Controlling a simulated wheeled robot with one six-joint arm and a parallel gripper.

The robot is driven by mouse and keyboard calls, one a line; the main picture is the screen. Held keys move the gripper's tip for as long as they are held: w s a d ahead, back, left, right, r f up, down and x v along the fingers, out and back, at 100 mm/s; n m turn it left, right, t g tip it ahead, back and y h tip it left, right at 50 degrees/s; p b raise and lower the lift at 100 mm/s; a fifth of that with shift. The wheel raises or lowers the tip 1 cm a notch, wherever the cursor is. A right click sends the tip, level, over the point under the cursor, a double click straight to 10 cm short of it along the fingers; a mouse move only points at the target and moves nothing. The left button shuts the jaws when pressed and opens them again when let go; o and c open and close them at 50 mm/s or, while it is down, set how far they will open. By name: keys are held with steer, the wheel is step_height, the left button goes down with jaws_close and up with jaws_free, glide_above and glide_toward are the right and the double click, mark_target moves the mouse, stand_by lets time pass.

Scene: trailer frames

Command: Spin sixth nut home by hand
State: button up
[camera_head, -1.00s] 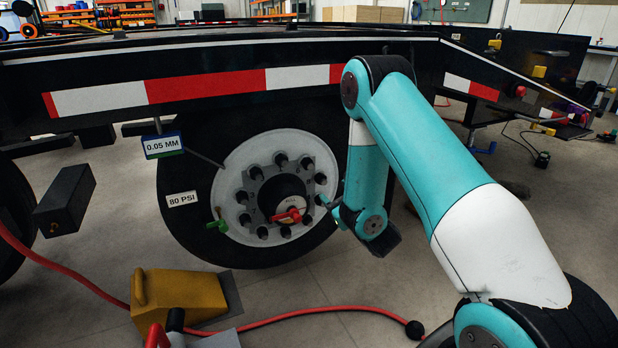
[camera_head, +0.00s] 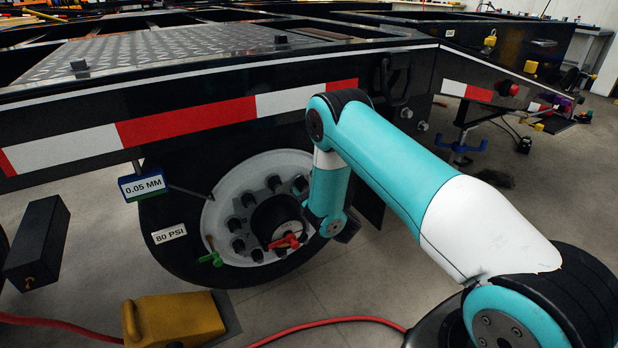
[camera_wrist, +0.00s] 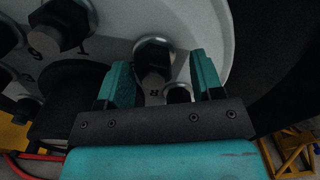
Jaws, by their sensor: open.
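The wheel's white rim (camera_head: 222,215) carries a ring of several dark nuts around a black hub (camera_head: 270,220) with a red handle-like part (camera_head: 286,241). My gripper (camera_head: 309,212) is at the right side of this ring, partly hidden by my wrist. In the wrist view my gripper (camera_wrist: 160,62) is open, with one teal finger on each side of a dark nut (camera_wrist: 154,78). Another nut (camera_wrist: 50,38) shows at upper left, beside the dark hub (camera_wrist: 72,92).
The black trailer frame with a red and white strip (camera_head: 185,121) overhangs the wheel. A 0.05 MM gauge (camera_head: 143,186) and a green part (camera_head: 211,258) are left of the hub. A yellow chock (camera_head: 175,318) and red hose (camera_head: 340,320) lie on the floor.

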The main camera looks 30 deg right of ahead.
steer(key=shift+w+a, duration=0.1)
steer(key=shift+a, duration=0.2)
steer(key=shift+a, duration=0.1)
steer(key=c, duration=0.9)
steer(key=shift+c, duration=0.2)
steer(key=shift+m, duration=0.4)
